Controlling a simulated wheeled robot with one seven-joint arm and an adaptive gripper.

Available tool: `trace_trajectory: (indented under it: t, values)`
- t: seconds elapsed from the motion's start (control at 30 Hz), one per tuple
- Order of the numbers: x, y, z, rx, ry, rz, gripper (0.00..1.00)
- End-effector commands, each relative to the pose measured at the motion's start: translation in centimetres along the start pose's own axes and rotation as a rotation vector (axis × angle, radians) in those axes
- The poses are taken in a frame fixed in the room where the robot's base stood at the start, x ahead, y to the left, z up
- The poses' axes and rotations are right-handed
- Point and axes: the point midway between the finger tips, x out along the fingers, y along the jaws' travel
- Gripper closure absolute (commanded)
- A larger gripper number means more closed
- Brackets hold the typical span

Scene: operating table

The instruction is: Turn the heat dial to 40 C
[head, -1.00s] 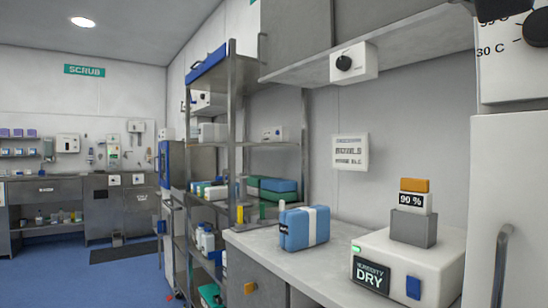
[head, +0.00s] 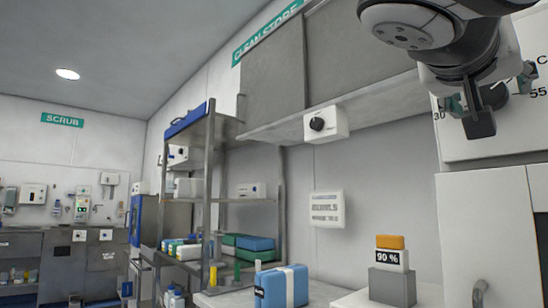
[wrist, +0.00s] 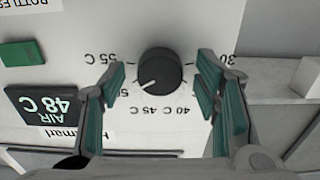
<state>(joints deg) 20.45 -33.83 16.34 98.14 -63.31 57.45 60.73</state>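The heat dial (wrist: 160,72) is a round black knob on a white panel, seen upside down in the wrist view. Its white pointer line points to the lower left there, between the 45 C and 55 C marks. A dark display (wrist: 45,104) beside it reads AIR 48 C. My gripper (wrist: 165,95) is open, with green-padded fingers on either side of the knob and visible gaps to it. In the head view my gripper (head: 490,105) is in front of the white cabinet panel (head: 462,142), and the knob is mostly hidden behind it.
A smaller black knob (head: 316,124) sits on a white box under the wall shelf. A green button (wrist: 21,53) is on the dial's panel.

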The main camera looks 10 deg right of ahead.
Motion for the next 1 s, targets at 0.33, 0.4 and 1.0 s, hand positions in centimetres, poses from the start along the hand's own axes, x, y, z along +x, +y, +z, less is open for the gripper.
trace_trajectory:
  t: [0.33, 0.4, 1.0]
  values:
    - [-0.05, 0.01, -0.02, 0.0, 0.0, 0.0, 0.92]
    - [-0.05, 0.01, -0.02, -0.004, 0.0, 0.0, 0.92]
    - [-0.06, 0.05, -0.12, -0.354, 0.002, 0.0, 0.92]
